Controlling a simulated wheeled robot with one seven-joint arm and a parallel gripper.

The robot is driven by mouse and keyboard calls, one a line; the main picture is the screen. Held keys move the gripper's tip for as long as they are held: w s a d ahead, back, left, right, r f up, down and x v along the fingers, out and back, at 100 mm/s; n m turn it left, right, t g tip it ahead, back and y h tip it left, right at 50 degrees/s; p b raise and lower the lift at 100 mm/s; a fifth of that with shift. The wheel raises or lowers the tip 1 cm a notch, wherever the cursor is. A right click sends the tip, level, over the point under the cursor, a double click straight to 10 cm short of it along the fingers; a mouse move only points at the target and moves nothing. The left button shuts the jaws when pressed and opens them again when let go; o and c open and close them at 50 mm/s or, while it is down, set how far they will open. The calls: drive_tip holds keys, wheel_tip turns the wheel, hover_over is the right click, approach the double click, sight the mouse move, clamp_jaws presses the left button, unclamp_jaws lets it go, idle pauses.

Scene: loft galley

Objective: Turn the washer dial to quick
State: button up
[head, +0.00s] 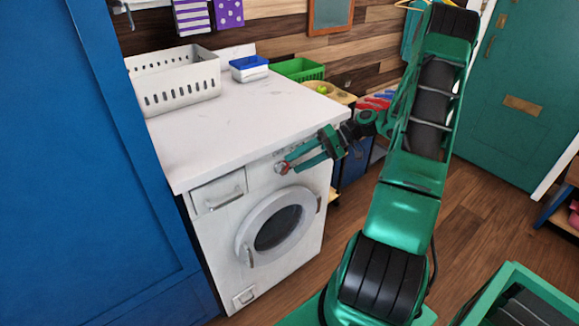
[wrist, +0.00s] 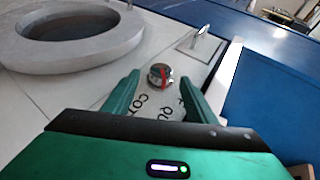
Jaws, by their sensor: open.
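The washer (head: 222,240) is white, with a round door and a worktop above it. Its dial (wrist: 159,75) is a silver knob with a red stripe in the wrist view. In the head view the dial (head: 281,168) sits at the upper front of the washer. Dark lettering is printed around the dial; part of it reads "CO" and "QU", the rest is hidden by my gripper. My gripper (wrist: 158,92) is open, its green fingertips just short of the dial, one to each side. In the head view my gripper (head: 288,164) reaches the front panel from the right.
The washer's round door (head: 275,226) is shut below the dial. A drawer with a handle (head: 218,192) is left of the dial. A white basket (head: 175,82) and a blue box (head: 249,69) stand on the worktop (head: 225,128). A tall blue cabinet (head: 75,160) borders the left side.

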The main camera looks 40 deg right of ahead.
drive_tip(key=v, duration=0.7)
drive_tip(key=shift+d, duration=0.15)
idle(0.3)
drive_tip(key=s+a+r+m+g+h, duration=0.1)
drive_tip(key=s+a+r+g+h, duration=0.4)
drive_tip(key=s+a+r+h, duration=0.4)
drive_tip(key=s+a+r+m+h, duration=0.1)
drive_tip(key=s+a, duration=0.1)
drive_tip(key=s, duration=0.6)
drive_tip(key=s+a+r+m+h, duration=0.1)
drive_tip(key=s+a+m, duration=0.1)
drive_tip(key=s, duration=0.7)
drive_tip(key=shift+r, duration=0.3)
